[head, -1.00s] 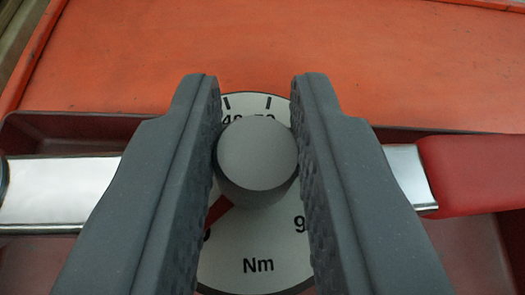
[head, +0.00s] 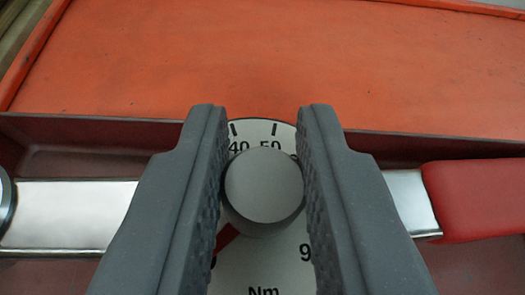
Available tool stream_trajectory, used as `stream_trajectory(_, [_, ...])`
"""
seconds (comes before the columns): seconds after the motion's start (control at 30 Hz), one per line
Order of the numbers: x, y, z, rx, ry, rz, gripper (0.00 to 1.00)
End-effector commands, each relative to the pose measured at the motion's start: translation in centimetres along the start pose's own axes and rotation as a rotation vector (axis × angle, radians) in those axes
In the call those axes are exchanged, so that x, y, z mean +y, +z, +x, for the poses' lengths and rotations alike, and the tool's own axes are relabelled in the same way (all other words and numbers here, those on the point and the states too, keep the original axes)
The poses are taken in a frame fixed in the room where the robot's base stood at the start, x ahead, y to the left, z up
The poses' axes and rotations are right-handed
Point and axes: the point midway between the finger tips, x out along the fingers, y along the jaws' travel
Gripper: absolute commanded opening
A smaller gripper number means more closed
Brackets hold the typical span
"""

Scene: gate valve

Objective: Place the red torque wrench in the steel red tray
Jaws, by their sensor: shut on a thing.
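The torque wrench has a red handle (head: 475,198) at the right, a steel shaft (head: 75,212) running left, and a round white dial marked in Nm (head: 262,265). A grey knob (head: 264,186) stands on the dial. My gripper (head: 262,150) is shut on this knob, one finger on each side. The wrench lies level across the dark red steel tray (head: 100,135), whose far wall shows behind it. The fingers hide parts of the shaft and dial. I cannot tell whether the wrench touches the tray floor.
A flat orange surface (head: 270,60) with a raised edge fills the area beyond the tray and is clear. A wooden strip (head: 22,40) shows at the far left corner.

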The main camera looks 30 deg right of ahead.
Motion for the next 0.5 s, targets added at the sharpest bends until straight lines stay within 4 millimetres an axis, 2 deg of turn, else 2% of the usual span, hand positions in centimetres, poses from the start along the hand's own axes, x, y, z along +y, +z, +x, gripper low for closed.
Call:
stream_trajectory(0.03, [0.03,-0.23,-0.04,0.004,0.001,0.0,0.29])
stream_trajectory(0.1, [0.02,-0.21,-0.04,0.003,0.001,0.0,0.43])
stream_trajectory(0.37, [0.01,-0.16,-0.05,0.002,0.0,0.0,0.43])
stream_trajectory(0.5, [0.06,-0.98,-0.39,0.002,0.0,0.0,0.43])
